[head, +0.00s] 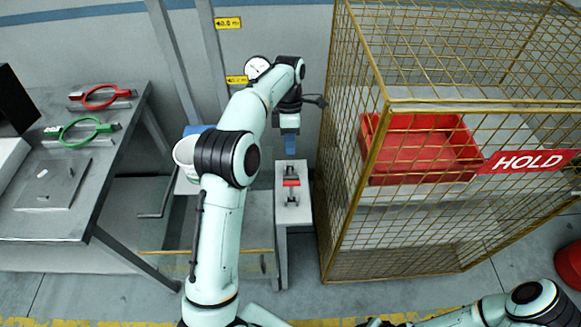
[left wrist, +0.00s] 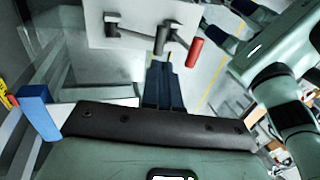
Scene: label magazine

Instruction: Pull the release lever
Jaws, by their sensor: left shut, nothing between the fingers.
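The release lever has a red grip (head: 291,182) and dark brackets on top of a narrow pale post (head: 292,212). In the left wrist view, its red grip (left wrist: 194,52) and dark linkage show on a pale plate (left wrist: 128,20). My left gripper (head: 290,150) points down above the post's far end, with blue fingers closed and empty. In the left wrist view, my closed fingers (left wrist: 160,70) end beside the red grip, apart from it in the picture. The height gap is hard to judge. My right arm shows at the bottom right, but its gripper is not visible.
A yellow mesh cage (head: 388,103) with a red bin (head: 421,176) and HOLD sign (head: 530,161) stands close right of the post. A grey table (head: 50,224) with a red (head: 99,97) and a green (head: 82,141) tool stands left.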

